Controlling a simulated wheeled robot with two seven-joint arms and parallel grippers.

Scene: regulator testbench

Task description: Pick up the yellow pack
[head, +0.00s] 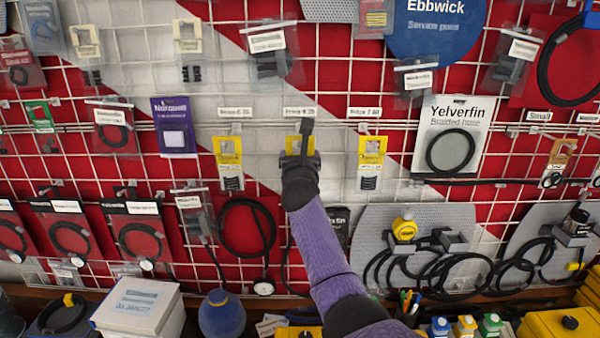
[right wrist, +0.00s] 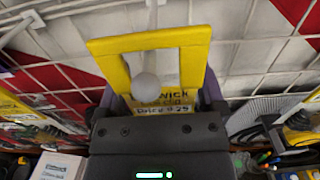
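Three yellow packs hang in a row on the wire grid. They are a left one (head: 229,160), a middle one (head: 293,143) and a right one (head: 371,160). My right gripper (head: 300,160) is in front of the middle pack and hides most of it. In the right wrist view the pack's yellow frame (right wrist: 110,70) hangs on a ball-tipped peg (right wrist: 147,86). Contact with the pack cannot be made out. My left gripper is not in view.
A purple pack (head: 173,127) hangs left of the row, and a Yelverfin hose card (head: 453,137) hangs to the right. Black hoses hang below. A white box (head: 138,305) and a blue rounded object (head: 222,315) stand at the lower left.

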